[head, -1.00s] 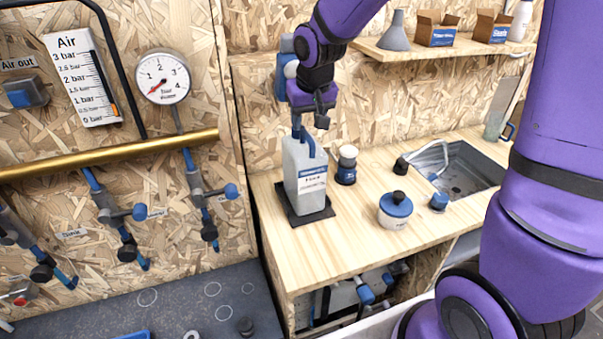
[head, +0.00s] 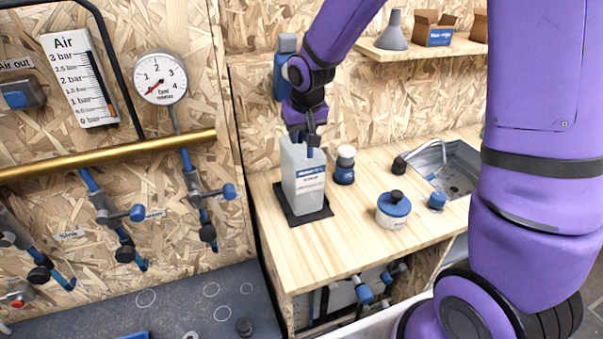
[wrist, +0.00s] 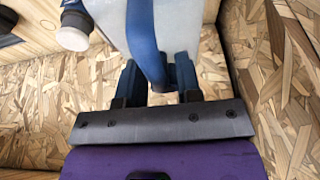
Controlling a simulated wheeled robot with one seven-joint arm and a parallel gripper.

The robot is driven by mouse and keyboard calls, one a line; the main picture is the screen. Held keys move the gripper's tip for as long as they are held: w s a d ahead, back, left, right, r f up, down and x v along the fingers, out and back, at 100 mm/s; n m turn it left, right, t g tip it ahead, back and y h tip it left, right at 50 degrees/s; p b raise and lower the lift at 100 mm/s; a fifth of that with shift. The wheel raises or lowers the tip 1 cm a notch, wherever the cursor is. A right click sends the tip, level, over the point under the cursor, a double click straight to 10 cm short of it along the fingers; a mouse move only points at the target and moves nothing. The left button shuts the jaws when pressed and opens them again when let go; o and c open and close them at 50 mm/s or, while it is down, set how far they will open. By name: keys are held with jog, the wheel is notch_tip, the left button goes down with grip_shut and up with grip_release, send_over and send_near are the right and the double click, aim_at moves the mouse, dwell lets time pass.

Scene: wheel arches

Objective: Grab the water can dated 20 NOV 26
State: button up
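A pale grey-white can (head: 302,180) with a blue and white label stands upright on a dark square mat (head: 305,218) on the wooden counter. The label's date is too small to read. My gripper (head: 308,148) is at the can's top, pointing down, and hides part of it. In the wrist view, the can's pale body (wrist: 110,18) fills the upper middle, with a blue handle (wrist: 147,45) running down it. My gripper (wrist: 159,82) shows its two fingers apart, with the handle between them and gaps visible at its sides.
A small dark jar with a white lid (head: 345,165) stands close right of the can. A white tub with a blue lid (head: 393,208) and a sink (head: 450,170) are farther right. A shelf (head: 430,50) hangs behind. The counter in front is clear.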

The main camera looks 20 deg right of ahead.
grip_shut()
jog(key=shift+r, duration=0.1)
